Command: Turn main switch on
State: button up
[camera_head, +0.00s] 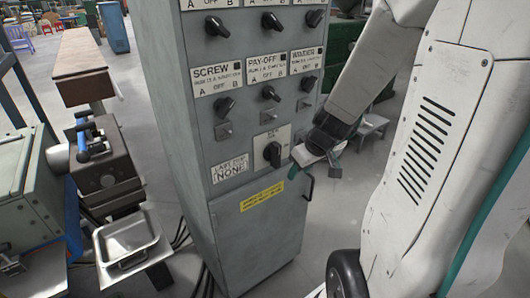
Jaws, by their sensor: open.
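A grey control cabinet (256,225) stands in the middle of the view. The large black rotary switch (272,153) on a pale plate, low on its panel, looks like the main switch. Its plate lettering is too small to read surely, and its knob looks roughly upright. My gripper (314,169) is just right of this switch, near the cabinet's right edge. It is open, with a gap between its fingers, and holds nothing that I can see. It appears apart from the knob, though the exact depth is hard to judge.
Several smaller black knobs, including one under SCREW (225,107), sit above on the panel. A machine with a metal tray (126,244) stands at left, with cables on the floor.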

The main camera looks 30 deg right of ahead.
aim_at(279, 151)
jog(key=w, duration=0.3)
jog(key=w+f, duration=0.1)
jog(key=w, duration=0.3)
jog(key=w+d, duration=0.1)
jog(key=w, duration=0.3)
jog(key=shift+w+d+f, duration=0.1)
jog(key=shift+w+f, duration=0.1)
jog(key=shift+x, duration=0.95)
jog(key=shift+w+f, duration=0.45)
jog(key=shift+f, duration=0.05)
jog(key=shift+d, duration=0.1)
grip_shut()
